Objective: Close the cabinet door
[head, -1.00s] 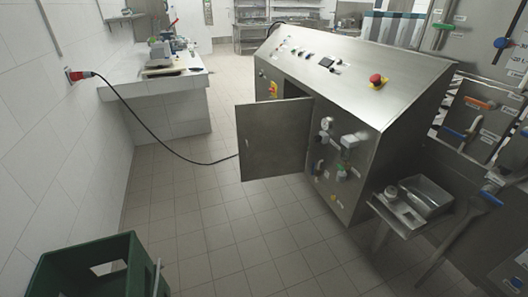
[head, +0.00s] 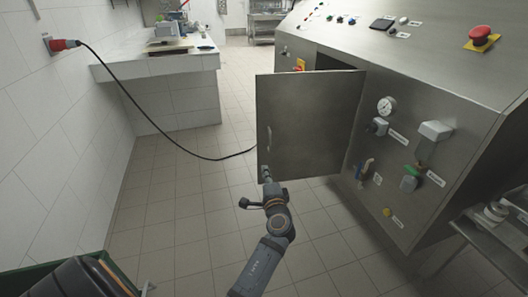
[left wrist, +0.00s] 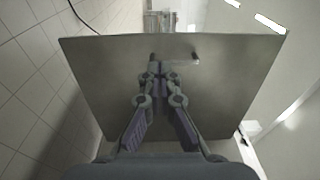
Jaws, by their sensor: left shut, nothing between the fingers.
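The steel cabinet door (head: 312,125) stands open, swung out from the front of the cabinet (head: 440,85). A dark part of the opening shows above and behind it. My left gripper (head: 266,175) is shut and empty, at the door's lower left, by its free edge. In the left wrist view the door (left wrist: 215,85) fills the middle, and the shut fingertips (left wrist: 155,66) point at its face beside a small handle (left wrist: 195,58). Whether they touch the door cannot be told. My right gripper is not in view.
A red emergency button (head: 482,37), a gauge (head: 386,106) and valves sit on the cabinet. A black cable (head: 150,130) runs from the wall socket across the floor. A green crate (head: 28,282) is at lower left. Tiled floor is clear left of the door.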

